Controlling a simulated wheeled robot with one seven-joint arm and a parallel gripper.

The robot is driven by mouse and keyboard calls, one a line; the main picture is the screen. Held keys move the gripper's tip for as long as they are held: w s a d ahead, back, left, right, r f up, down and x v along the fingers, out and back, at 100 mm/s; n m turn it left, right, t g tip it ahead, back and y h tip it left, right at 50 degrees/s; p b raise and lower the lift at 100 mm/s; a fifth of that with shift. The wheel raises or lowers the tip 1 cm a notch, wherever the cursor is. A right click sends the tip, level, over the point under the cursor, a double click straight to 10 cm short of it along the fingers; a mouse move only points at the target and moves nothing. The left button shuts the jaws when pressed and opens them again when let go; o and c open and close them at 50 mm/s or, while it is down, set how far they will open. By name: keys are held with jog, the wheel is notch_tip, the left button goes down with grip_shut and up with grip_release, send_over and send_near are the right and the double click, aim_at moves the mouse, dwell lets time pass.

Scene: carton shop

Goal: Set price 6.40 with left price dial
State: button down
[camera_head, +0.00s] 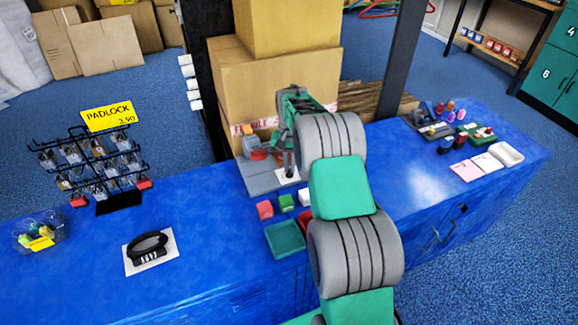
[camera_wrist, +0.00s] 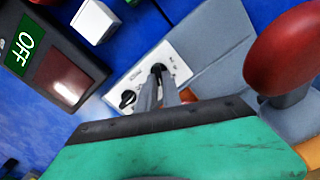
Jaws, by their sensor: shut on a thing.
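A white panel with small dark markings shows in the wrist view (camera_wrist: 180,52), set on a grey base (camera_wrist: 222,30). One black round dial (camera_wrist: 128,98) on it stands free. Another black dial (camera_wrist: 158,69) is at my fingertips. My gripper (camera_wrist: 160,82) is shut on this second dial, whose lower part the fingers hide. I cannot tell which dial counts as the left one, nor read a price. In the head view my gripper (camera_head: 289,172) points down at the white panel (camera_head: 286,176), mostly hidden by my arm.
A red knob (camera_wrist: 292,48) rises close beside my gripper. A dark box with a green OFF label (camera_wrist: 25,44) and a white block (camera_wrist: 95,21) lie opposite. A padlock rack (camera_head: 95,165) stands left on the blue counter (camera_head: 210,225). Cartons (camera_head: 275,85) stand behind.

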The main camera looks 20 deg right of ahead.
dwell(0.3)
jog(key=c, duration=1.5)
grip_release()
notch_tip(320, 180, up, 7)
jog(key=shift+r, duration=0.4)
